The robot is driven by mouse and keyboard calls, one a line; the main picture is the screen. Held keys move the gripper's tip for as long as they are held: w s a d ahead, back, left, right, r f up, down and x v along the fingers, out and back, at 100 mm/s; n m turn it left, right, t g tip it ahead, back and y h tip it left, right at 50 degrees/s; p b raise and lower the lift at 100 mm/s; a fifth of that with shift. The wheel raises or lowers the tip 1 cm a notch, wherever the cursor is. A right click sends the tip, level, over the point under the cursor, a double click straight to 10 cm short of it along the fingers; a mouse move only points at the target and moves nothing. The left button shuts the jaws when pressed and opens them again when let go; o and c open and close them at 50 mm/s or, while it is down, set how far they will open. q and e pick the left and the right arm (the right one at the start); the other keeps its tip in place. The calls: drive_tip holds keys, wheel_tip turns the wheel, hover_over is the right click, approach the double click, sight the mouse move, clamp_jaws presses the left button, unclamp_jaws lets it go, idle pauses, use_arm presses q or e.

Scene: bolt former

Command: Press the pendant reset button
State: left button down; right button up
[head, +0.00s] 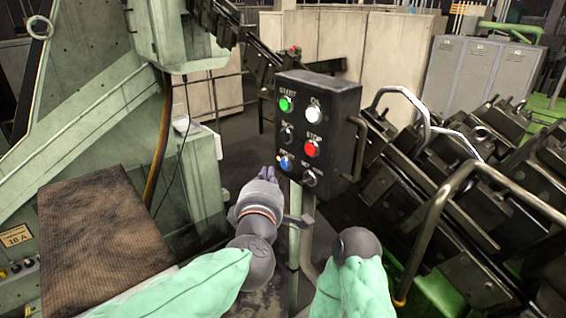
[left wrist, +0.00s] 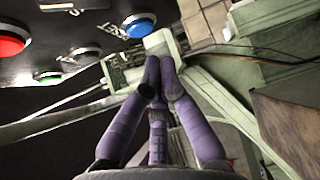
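The dark pendant box (head: 335,105) stands on a post in the middle of the head view. The blue button (head: 286,162) is at its lower left, under a small label that looks like RESET. The blue button also shows at the top of the left wrist view (left wrist: 138,25). My left gripper (head: 268,173) is below and left of the blue button, apart from it. In the left wrist view its purple fingers (left wrist: 159,78) are together with nothing between them, pointing toward the box. My right arm shows at the lower right; its fingers are not visible.
A green START button (head: 285,104), a white button (head: 313,114), a red STOP button (head: 311,149) and dark knobs share the panel. A metal handrail (head: 432,215) and dark machinery are at right. A brown mat-covered block (head: 100,240) is at left.

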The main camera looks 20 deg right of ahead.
use_arm(q)
drive_tip(key=shift+w+d, duration=0.2)
drive_tip(key=shift+d, duration=0.35)
drive_tip(key=shift+d, duration=0.15)
idle(1.0)
drive_tip(key=shift+w+d, duration=0.15)
drive_tip(key=shift+d, duration=0.1)
drive_tip(key=shift+w+d, duration=0.1)
drive_tip(key=shift+d, duration=0.3)
idle(0.9)
drive_tip(key=shift+a, duration=0.15)
drive_tip(key=shift+s+a, duration=0.3)
drive_tip(key=shift+a, duration=0.35)
